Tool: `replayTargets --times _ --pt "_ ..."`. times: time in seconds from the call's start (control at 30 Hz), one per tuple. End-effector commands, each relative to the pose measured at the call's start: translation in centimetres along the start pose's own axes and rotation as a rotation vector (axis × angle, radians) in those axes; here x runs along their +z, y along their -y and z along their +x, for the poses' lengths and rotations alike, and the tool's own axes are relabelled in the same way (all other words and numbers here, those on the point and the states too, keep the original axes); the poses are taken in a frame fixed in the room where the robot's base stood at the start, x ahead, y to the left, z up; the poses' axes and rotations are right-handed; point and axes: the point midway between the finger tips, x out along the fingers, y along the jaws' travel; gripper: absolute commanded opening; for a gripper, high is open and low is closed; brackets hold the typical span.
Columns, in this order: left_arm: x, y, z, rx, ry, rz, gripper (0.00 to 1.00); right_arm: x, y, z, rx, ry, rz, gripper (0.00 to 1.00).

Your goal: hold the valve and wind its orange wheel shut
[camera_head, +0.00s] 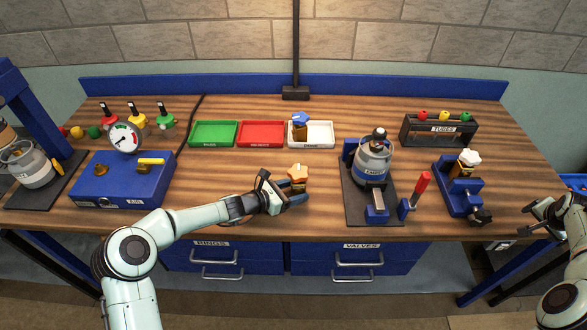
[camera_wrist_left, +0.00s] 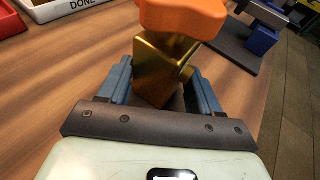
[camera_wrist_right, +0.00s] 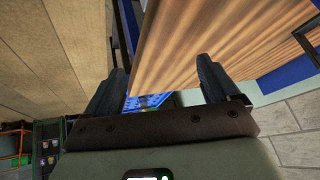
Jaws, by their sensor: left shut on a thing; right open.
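The valve has an orange lobed wheel (camera_head: 298,171) on top of a brass body (camera_wrist_left: 160,68). My left gripper (camera_head: 297,197) is shut on the brass body over the front middle of the bench. In the left wrist view the body sits between the two blue fingers (camera_wrist_left: 162,88), and the orange wheel (camera_wrist_left: 182,14) stands clear above them. I cannot tell whether the valve touches the bench top. My right gripper (camera_head: 531,223) is open and empty, beyond the bench's right front corner. Its parted fingers show in the right wrist view (camera_wrist_right: 160,82), away from the valve.
A gas canister (camera_head: 372,172) on a dark stand is right of the valve, with a red-handled lever (camera_head: 421,183) beside it. A blue vice (camera_head: 460,195) holds a white-wheeled valve (camera_head: 468,159). A blue-wheeled valve (camera_head: 299,121) is at the white tray (camera_head: 322,143).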

Motion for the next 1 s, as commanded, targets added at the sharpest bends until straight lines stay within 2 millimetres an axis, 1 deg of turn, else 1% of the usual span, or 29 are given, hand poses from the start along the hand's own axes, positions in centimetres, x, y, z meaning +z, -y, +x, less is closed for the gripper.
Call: replayTargets --times 0.03,0.07,0.1,0.17,0.2,0.27,0.3,0.37,0.4,0.47,0.5,0.57,0.6,0.67,0.7,0.73,0.8,0.9,0.97,1.0 --pt "0.1 0.0 0.0 -0.001 0.002 0.001 0.47 0.1 2.4 -0.4 -0.068 0.001 0.02 0.88" --pt "0.1 0.0 0.0 -0.001 0.002 0.001 0.47 0.3 4.1 -0.7 -0.114 0.005 0.027 0.88" --pt "0.1 0.0 0.0 -0.001 0.002 0.001 0.47 0.7 6.4 -1.3 -0.175 0.013 0.033 0.88" --pt "0.1 0.0 0.0 -0.001 0.002 0.001 0.47 1.3 9.9 -2.4 -0.271 0.028 0.042 0.88" --pt "0.1 0.0 0.0 0.0 0.002 0.001 0.47 1.7 12.4 -3.4 -0.338 0.037 0.049 0.88" --pt "0.1 0.0 0.0 0.0 0.002 0.001 0.47 2.3 15.8 -5.2 -0.436 0.052 0.059 0.88" --pt "0.1 0.0 0.0 0.0 0.002 0.001 0.47 2.7 18.0 -6.5 -0.503 0.062 0.066 0.88" --pt "0.1 0.0 0.0 0.0 0.002 0.001 0.47 3.2 21.2 -8.9 -0.602 0.077 0.078 0.88" --pt "0.1 0.0 0.0 0.0 0.002 0.001 0.47 3.5 23.2 -10.7 -0.668 0.088 0.087 0.88" --pt "0.1 0.0 0.0 0.0 0.002 0.001 0.47 3.9 26.0 -13.6 -0.767 0.103 0.1 0.88" --pt "0.1 0.0 0.0 0.0 0.002 0.001 0.47 4.2 27.7 -15.5 -0.831 0.116 0.106 0.88" --pt "0.1 0.0 0.0 0.0 0.002 0.001 0.47 5.1 30.0 -18.1 -0.926 0.136 0.1 0.88" --pt "0.1 0.0 0.0 0.0 0.002 0.001 0.47 6.2 31.6 -19.5 -0.988 0.152 0.079 0.88" --pt "0.1 0.0 0.0 0.0 0.002 0.001 0.47 8.5 33.6 -21.0 -1.083 0.169 0.017 0.88" --pt "0.1 0.0 0.0 0.0 0.002 0.001 0.47 10.3 34.9 -21.8 -1.148 0.171 -0.038 0.88" --pt "0.1 0.0 0.0 0.0 0.003 0.001 0.47 11.6 35.7 -22.4 -1.193 0.168 -0.079 0.88" --pt "0.1 0.0 0.0 0.0 0.003 0.001 0.47 14.2 37.1 -23.9 -1.295 0.144 -0.169 0.88" --pt "0.1 0.0 0.0 0.0 0.003 0.001 0.47 17.2 38.4 -26.4 -1.435 0.083 -0.28 0.88" --pt "0.1 0.0 0.0 0.0 0.003 0.001 0.47 18.9 38.8 -27.6 -1.505 0.034 -0.344 0.88" --pt "0.1 0.0 0.0 0.0 0.003 0.001 0.47 20.1 38.9 -27.9 -1.542 -0.004 -0.389 0.88"
